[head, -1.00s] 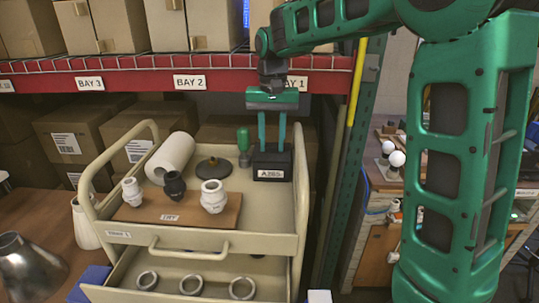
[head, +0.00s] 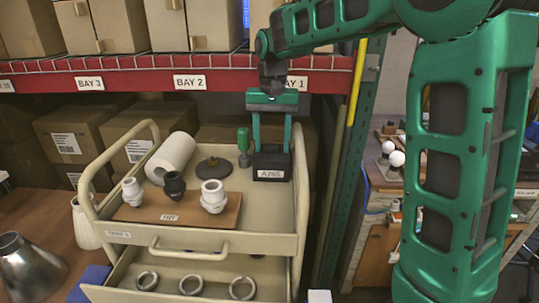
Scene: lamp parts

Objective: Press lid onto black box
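The black box (head: 272,164) with a white label stands upright at the back right of the cart's top tray. Its upper part is dark, and I cannot make out the lid as a separate piece or whether there is a gap below it. My gripper (head: 272,149) points straight down over the box.
The beige cart (head: 267,224) holds a brown board (head: 180,214) with three fittings, a white roll (head: 171,157), a dark round base (head: 214,170) and a green-handled tool (head: 243,146) just left of the box. The red shelf beam (head: 140,84) runs behind my arm. An open drawer (head: 200,266) holds three rings.

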